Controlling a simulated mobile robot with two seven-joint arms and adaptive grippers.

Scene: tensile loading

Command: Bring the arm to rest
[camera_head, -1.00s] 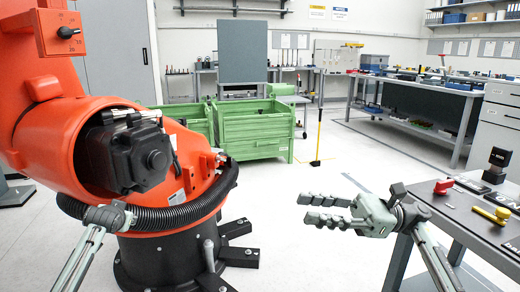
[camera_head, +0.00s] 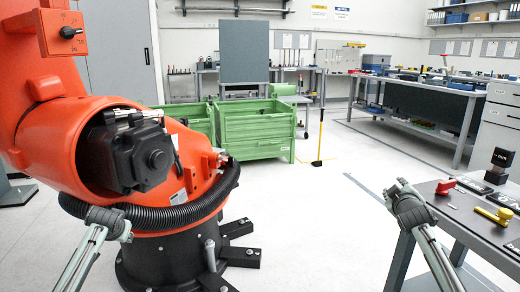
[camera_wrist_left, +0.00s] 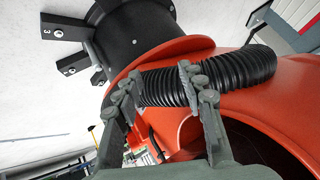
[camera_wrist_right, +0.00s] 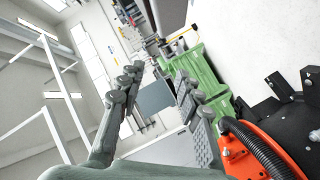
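My left arm's end (camera_head: 108,222) is at the lower left in the head view, in front of the orange robot; its fingers are hidden there. The left wrist view shows the left gripper (camera_wrist_left: 158,84) with its fingers apart and a black ribbed hose (camera_wrist_left: 235,76) behind them. Whether they touch the hose I cannot tell. My right arm's end (camera_head: 412,207) is beside the table's left edge, its fingers not seen in the head view. The right wrist view shows the right gripper (camera_wrist_right: 160,84) open and empty, with the room appearing tilted.
The large orange robot (camera_head: 60,130) on its black base (camera_head: 175,255) fills the left side. A grey-topped table (camera_head: 462,215) with a red part (camera_head: 446,186) and a yellow part (camera_head: 493,217) stands at right. Green crates (camera_head: 255,132) stand behind. The middle floor is clear.

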